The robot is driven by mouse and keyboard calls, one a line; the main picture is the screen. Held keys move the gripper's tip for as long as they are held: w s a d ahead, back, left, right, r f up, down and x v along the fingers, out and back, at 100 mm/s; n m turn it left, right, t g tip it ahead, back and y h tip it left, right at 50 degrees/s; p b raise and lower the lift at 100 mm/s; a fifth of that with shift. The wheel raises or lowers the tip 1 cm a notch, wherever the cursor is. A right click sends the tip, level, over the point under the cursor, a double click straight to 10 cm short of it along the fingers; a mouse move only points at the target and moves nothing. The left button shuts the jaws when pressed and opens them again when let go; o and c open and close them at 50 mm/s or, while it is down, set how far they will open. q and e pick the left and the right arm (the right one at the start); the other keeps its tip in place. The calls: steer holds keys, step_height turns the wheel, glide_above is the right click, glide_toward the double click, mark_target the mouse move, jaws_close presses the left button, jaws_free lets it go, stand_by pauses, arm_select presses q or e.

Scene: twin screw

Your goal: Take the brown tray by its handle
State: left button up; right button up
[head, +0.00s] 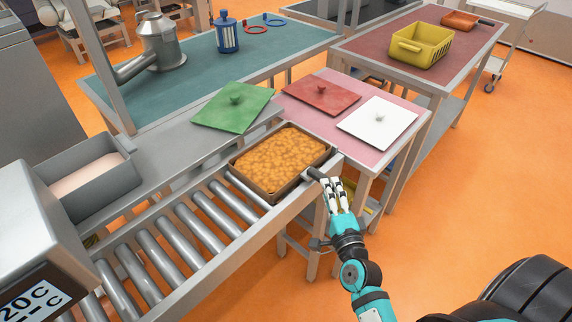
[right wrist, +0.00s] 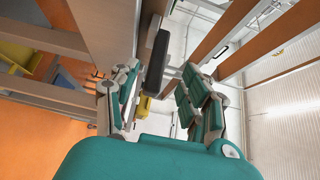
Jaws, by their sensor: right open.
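The brown tray (head: 250,184) sits at the end of the roller conveyor in the head view, filled with orange-brown food. Its short dark handle (head: 314,173) points out over the conveyor's front edge, toward my right gripper (head: 329,183). The right gripper is open, with its fingers close to the handle. In the right wrist view the dark handle (right wrist: 157,60) shows upright between the two open fingers of the right gripper (right wrist: 163,82), nearer the left finger. Whether a finger touches it I cannot tell. My left gripper is out of view.
The roller conveyor (head: 185,232) runs to the lower left, beside a grey bin (head: 88,185). A yellow basket (head: 421,45) stands on the far right table. Open orange floor lies right of my arm.

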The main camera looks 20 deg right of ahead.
mark_target(325, 176)
steer(key=x, duration=0.2)
steer(key=b+x, duration=0.1)
steer(key=x, duration=0.2)
steer(key=shift+w+d+f, duration=0.25)
steer(key=shift+w+f, duration=0.05)
steer(key=shift+w, duration=0.05)
steer(key=shift+s+r, duration=0.1)
steer(key=shift+c, duration=1)
jaws_close()
steer(key=shift+r, duration=0.1)
